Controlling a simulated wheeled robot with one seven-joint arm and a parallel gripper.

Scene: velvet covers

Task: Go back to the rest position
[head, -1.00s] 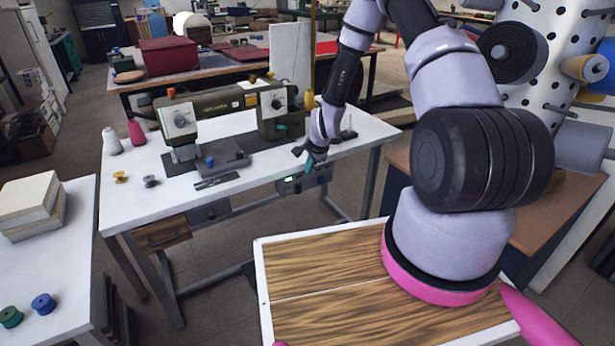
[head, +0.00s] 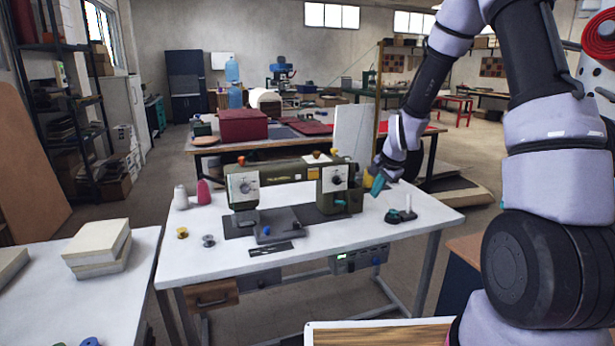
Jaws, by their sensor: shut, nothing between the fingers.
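My gripper (head: 376,183) is at the right end of the sewing table, in the head view. My arm rises from the lower right, bends at the top and comes down to the gripper. Whether the fingertips touch anything behind them cannot be told from this view.
The white sewing table (head: 330,240) carries a pink cone (head: 203,192), a white cone (head: 180,198), small spools and a dark stand (head: 400,215). A side table (head: 60,265) at left holds pale blocks (head: 97,245). A maroon box (head: 243,125) sits behind.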

